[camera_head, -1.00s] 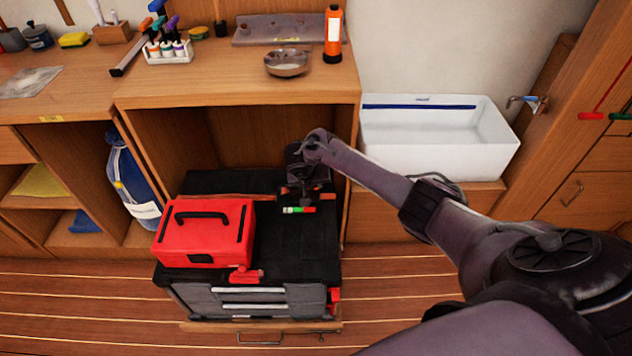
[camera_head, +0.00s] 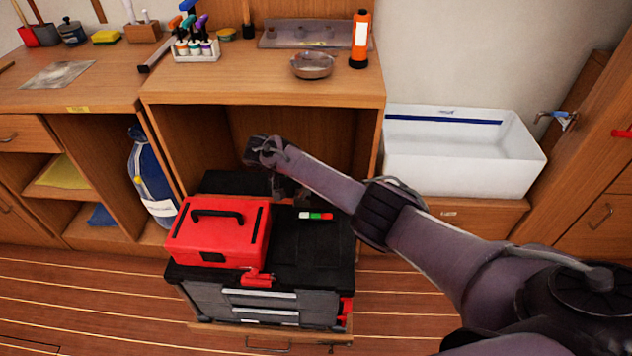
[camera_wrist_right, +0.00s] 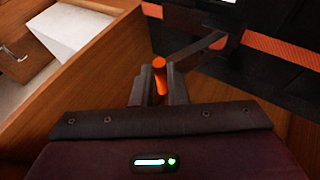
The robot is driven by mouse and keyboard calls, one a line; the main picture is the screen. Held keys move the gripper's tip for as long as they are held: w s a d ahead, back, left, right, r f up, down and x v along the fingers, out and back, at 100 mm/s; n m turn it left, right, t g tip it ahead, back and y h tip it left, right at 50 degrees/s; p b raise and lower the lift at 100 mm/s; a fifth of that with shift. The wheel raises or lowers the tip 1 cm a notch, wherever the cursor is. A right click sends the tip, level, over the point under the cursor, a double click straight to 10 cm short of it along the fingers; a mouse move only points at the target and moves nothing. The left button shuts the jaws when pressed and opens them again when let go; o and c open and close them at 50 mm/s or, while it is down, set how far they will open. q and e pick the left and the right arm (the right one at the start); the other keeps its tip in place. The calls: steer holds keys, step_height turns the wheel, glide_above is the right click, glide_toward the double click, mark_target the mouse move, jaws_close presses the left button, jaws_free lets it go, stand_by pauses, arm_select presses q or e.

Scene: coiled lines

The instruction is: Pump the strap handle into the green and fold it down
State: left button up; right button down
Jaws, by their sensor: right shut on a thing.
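My right gripper (camera_head: 287,192) reaches over the back of the black and grey tool chest (camera_head: 310,248). In the right wrist view its fingers (camera_wrist_right: 159,88) are shut on the orange grip of the strap handle (camera_wrist_right: 159,78). A dark lever bar with an orange end (camera_wrist_right: 205,48) runs off to the right of the fingers. Orange strap (camera_wrist_right: 285,52) lies across the black case. A small gauge (camera_head: 316,216) with white, green and red bands sits on the chest top; its pointer is too small to read. My left gripper is not in view.
A red toolbox (camera_head: 220,232) stands on the chest's left side, close to my right gripper. A wooden cabinet opening (camera_head: 215,140) surrounds the chest's rear. A white sink (camera_head: 460,160) is at right. The counter above holds a bowl (camera_head: 312,66) and an orange flask (camera_head: 361,40).

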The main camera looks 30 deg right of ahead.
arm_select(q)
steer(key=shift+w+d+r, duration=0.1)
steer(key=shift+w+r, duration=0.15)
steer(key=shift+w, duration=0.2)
arm_select(e)
steer(key=shift+a+f, duration=0.4)
steer(key=shift+a, duration=0.4)
steer(key=c, duration=1.8)
jaws_free()
steer(key=o, duration=0.4)
steer(key=shift+w+a+f, duration=0.1)
steer(key=shift+w+f, duration=0.1)
steer(key=shift+w, duration=0.1)
steer(key=shift+c, duration=0.2)
steer(key=shift+r, duration=0.1)
steer(key=shift+d, duration=0.2)
